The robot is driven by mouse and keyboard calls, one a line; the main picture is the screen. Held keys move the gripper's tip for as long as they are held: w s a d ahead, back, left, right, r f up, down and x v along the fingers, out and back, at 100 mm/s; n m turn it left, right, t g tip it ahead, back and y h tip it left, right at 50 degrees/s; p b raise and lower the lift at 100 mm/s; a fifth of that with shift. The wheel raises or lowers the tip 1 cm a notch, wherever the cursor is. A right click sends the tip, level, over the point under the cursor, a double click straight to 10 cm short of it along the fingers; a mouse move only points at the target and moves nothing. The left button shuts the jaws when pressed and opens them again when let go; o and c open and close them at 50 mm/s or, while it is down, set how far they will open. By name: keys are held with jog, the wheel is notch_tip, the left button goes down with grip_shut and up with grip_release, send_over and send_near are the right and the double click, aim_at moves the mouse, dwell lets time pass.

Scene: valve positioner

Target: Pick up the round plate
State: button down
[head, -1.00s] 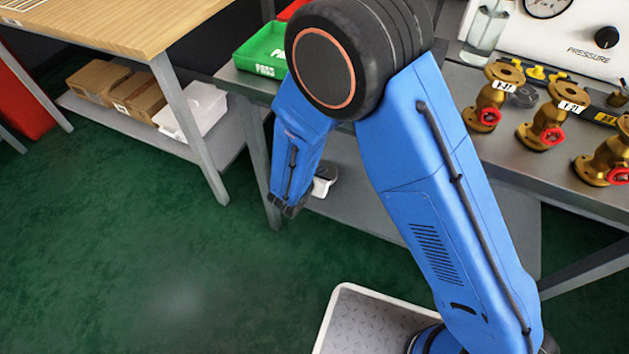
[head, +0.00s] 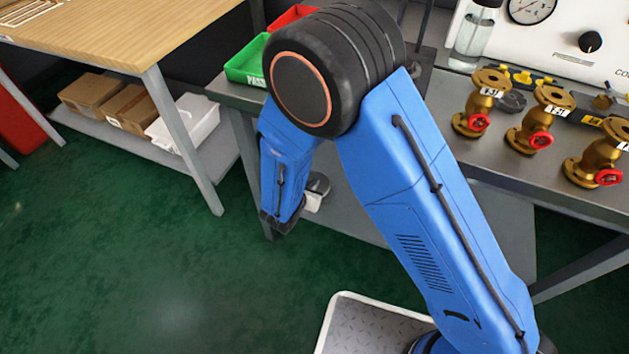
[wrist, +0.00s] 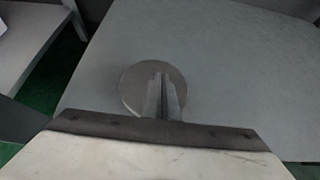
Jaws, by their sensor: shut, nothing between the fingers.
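The round plate (wrist: 132,90) is a flat grey disc lying on a pale grey surface in the middle of the wrist view. My gripper (wrist: 161,76) has its two fingers close together, shut and empty, over the right part of the plate and hiding some of it. I cannot tell whether the fingertips touch the plate. I cannot make out the plate for certain there.
The metal bench (head: 505,180) carries brass valves (head: 540,118) with red handwheels, a bottle (head: 474,38), a gauge panel and a green bin (head: 247,64). Its lower shelf (head: 500,225) is largely bare. A wooden-topped table (head: 120,30) stands left. Green floor between is open.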

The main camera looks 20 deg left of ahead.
jog(key=shift+s+d+f, duration=0.25)
jog(key=shift+s+f, duration=0.1)
jog(key=shift+f, duration=0.1)
jog(key=shift+a+r, duration=0.1)
jog(key=shift+r, duration=0.65)
